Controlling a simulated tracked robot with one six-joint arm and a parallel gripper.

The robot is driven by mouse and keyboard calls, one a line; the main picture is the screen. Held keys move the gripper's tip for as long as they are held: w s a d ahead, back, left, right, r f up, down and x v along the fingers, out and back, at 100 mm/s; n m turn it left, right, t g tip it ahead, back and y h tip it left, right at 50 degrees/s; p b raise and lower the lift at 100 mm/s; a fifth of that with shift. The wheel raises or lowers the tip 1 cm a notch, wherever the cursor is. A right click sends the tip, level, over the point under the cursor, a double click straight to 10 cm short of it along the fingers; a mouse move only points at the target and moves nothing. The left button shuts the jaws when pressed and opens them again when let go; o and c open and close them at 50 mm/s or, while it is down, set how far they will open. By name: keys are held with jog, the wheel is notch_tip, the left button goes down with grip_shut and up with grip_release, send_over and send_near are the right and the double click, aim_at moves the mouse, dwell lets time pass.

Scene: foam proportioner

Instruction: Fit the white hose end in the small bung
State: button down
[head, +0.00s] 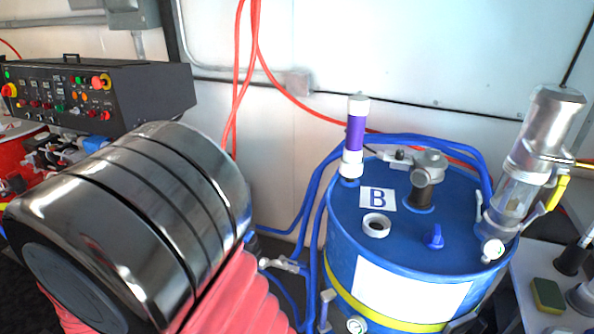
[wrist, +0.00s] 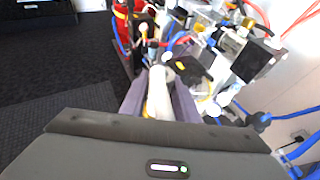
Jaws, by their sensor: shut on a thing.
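In the wrist view my gripper (wrist: 160,82) has its two grey-purple fingers closed on a white, tube-like piece, the white hose end (wrist: 157,102), which points away from the camera. My gripper does not show in the head view. In the head view a blue drum (head: 345,262) marked B stands at the right. A white ring around an opening (head: 376,225), which looks like the small bung, sits on its lid near the B label. I cannot make out the drum lid in the wrist view, and the hose end is apart from the white ring.
On the drum lid stand a purple and white tube (head: 356,135), a grey fitting (head: 425,180), a blue valve knob (head: 433,238) and a tall metal pump (head: 528,150). Blue hoses run around the drum. A black control box (head: 95,95) is at the left. My arm fills the lower left.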

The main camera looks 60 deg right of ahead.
jog(key=shift+a, duration=0.25)
jog(key=shift+d+r, duration=0.1)
jog(key=s+d+r+m+g+h, duration=0.2)
jog(key=d, duration=0.7)
jog(key=s+d+r+m+g+h, duration=0.1)
jog(key=s+d+r+m+h, duration=0.15)
jog(key=d, duration=0.65)
jog(key=s+d+r+m+g+h, duration=0.2)
jog(key=d+m, duration=0.1)
jog(key=d, duration=0.7)
jog(key=s+d+r+m+g+h, duration=0.35)
jog(key=s+d+m+g, duration=0.2)
jog(key=s+d, duration=0.85)
jog(key=s+d+r+m+g+y, duration=0.1)
jog(key=s+d+r+m+g, duration=0.1)
jog(key=s, duration=1)
jog(key=s+d+r+m+g+y, duration=0.1)
jog(key=s+d+r+m+g, duration=0.1)
jog(key=s+d+m+g, duration=0.3)
jog(key=s+d+g, duration=0.1)
jog(key=s+d, duration=0.3)
jog(key=s, duration=0.4)
jog(key=shift+s+d, duration=0.15)
jog(key=shift+d, duration=0.15)
jog(key=shift+g, duration=0.25)
